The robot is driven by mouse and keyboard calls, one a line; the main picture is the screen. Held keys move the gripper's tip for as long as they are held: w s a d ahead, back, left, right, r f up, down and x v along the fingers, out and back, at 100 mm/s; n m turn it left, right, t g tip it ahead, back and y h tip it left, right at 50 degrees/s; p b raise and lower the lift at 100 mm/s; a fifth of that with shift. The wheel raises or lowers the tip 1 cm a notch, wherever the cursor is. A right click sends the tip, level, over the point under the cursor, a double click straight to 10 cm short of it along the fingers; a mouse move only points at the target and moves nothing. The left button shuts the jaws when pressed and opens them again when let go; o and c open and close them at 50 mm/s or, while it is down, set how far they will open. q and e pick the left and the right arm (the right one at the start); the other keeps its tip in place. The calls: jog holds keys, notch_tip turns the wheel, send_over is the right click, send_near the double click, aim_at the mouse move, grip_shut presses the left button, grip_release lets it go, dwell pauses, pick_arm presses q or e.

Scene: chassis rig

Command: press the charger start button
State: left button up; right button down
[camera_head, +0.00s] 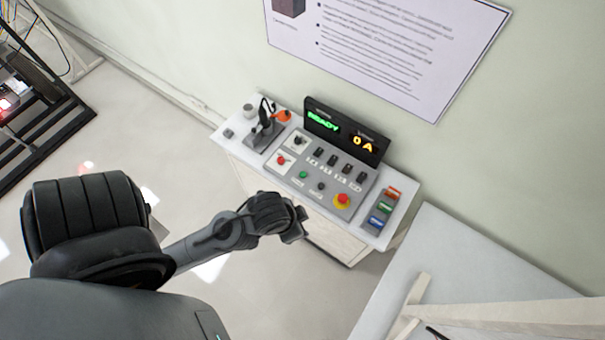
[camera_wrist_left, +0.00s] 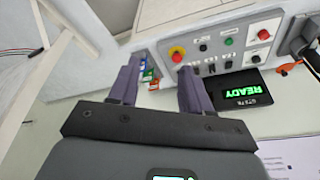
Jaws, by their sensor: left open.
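The grey control panel (camera_head: 332,161) lies on top of a white cabinet. A green button (camera_head: 303,174) sits near its front edge, with a black knob or button (camera_head: 321,186) to its right and a red emergency stop on a yellow base (camera_head: 342,199) further right. The green button also shows in the left wrist view (camera_wrist_left: 228,41); button labels are too small to read. My left gripper (camera_head: 296,224) is in front of the cabinet, short of the panel and apart from the buttons. In the left wrist view its fingers (camera_wrist_left: 160,65) are open and empty. My right gripper is not in view.
A black display (camera_head: 345,132) at the panel's back reads READY and 0 A. A dark clamp-like tool with an orange part (camera_head: 266,120) stands left of the panel. Colored blocks (camera_head: 382,208) sit right. A white table (camera_head: 470,265) is at right.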

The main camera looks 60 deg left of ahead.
pick_arm(q)
grip_shut()
dwell(1.4)
